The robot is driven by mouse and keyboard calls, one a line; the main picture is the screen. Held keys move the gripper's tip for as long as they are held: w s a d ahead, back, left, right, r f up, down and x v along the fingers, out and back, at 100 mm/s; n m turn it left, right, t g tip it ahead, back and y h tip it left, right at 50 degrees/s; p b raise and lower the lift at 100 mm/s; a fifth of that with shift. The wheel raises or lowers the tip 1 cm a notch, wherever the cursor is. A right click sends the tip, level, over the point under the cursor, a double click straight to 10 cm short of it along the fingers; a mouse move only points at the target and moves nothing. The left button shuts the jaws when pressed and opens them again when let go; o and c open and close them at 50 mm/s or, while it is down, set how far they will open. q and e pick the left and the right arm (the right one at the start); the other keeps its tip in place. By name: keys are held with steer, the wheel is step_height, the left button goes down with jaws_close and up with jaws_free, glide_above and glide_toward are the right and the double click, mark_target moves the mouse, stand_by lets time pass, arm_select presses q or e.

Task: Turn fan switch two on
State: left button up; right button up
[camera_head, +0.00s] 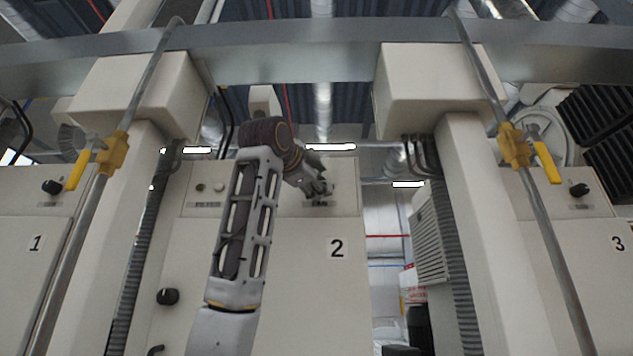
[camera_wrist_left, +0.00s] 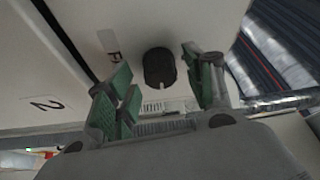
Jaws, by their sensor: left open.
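Cabinet 2 (camera_head: 290,270) stands in the middle of the head view, with a large printed "2" on its front. A round black knob switch (camera_wrist_left: 159,68) shows in the left wrist view, on the pale panel near a small label (camera_wrist_left: 110,45). My left gripper (camera_head: 318,186) reaches up to the upper panel of cabinet 2 and covers most of the switch there in the head view. In the left wrist view its green-padded fingers (camera_wrist_left: 156,80) are open, one on each side of the knob, with gaps visible. I cannot tell how deep the fingers reach around it. My right gripper is not in view.
Cabinets 1 (camera_head: 35,285) and 3 (camera_head: 612,275) flank the middle one, each with a black knob. Yellow-handled valves (camera_head: 112,152) (camera_head: 515,145) sit on slanted pipes. Another black knob (camera_head: 168,297) is lower on cabinet 2. A metal beam (camera_head: 300,48) crosses above.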

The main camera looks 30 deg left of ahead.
arm_select(q)
steer(key=s+d+f, duration=0.1)
steer(key=s+d, duration=0.1)
steer(key=s, duration=0.9)
steer(key=shift+s, duration=0.4)
stand_by(0.6)
